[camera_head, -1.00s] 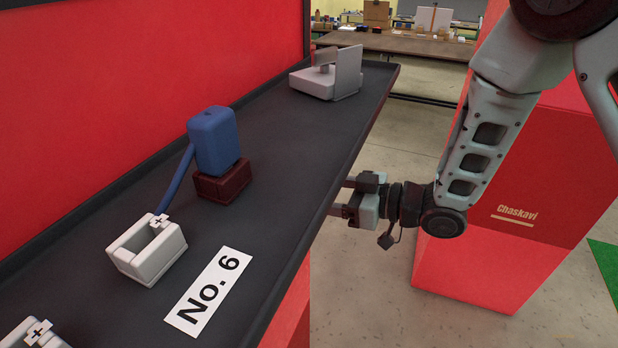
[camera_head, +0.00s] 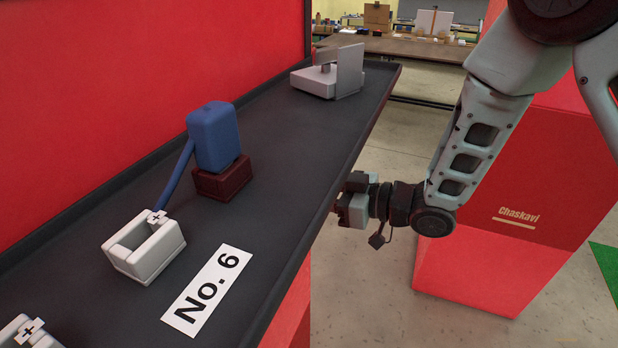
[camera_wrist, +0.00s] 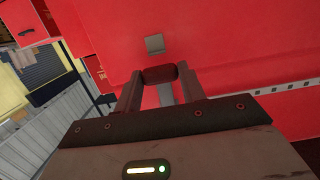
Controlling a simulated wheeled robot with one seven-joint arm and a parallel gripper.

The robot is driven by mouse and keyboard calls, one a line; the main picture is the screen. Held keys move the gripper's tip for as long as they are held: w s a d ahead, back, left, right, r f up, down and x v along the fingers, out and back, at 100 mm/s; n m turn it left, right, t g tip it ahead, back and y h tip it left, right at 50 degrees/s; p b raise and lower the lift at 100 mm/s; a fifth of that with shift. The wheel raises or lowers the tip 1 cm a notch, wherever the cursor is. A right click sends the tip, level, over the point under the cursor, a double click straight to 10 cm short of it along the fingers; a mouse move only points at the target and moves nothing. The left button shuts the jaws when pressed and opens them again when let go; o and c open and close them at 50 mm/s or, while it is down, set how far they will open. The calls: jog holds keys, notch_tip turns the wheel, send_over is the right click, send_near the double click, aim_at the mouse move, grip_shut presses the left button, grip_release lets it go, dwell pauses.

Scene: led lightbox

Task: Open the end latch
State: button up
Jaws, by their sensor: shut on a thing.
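In the wrist view, a dark red rounded latch piece (camera_wrist: 159,74) sits between the fingertips of my gripper (camera_wrist: 160,82). The fingers are shut on its two sides. A small grey plate (camera_wrist: 154,44) is on the red panel just beyond it. In the head view, my gripper (camera_head: 344,207) is at the right edge of the dark table, below its top. Its fingertips and the latch are hidden there by the table edge.
The dark table (camera_head: 290,160) carries a blue block on a dark red base (camera_head: 216,145), a white open box (camera_head: 145,252), a grey device (camera_head: 330,80) and a "No. 6" label (camera_head: 206,291). A red cabinet (camera_head: 500,255) stands to the right. Floor shows between.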

jog(key=shift+v, duration=1)
jog(key=shift+r, duration=0.15)
jog(key=shift+s+d+r+p, duration=0.15)
jog(key=shift+d+r, duration=0.1)
jog(key=shift+d, duration=0.2)
jog(key=shift+s+d+r+p, duration=0.15)
jog(key=shift+d+r, duration=0.1)
jog(key=shift+d, duration=0.15)
jog(key=shift+s+d+r+p, duration=0.2)
jog(key=shift+d+r+p, duration=0.15)
jog(key=shift+d+r, duration=0.35)
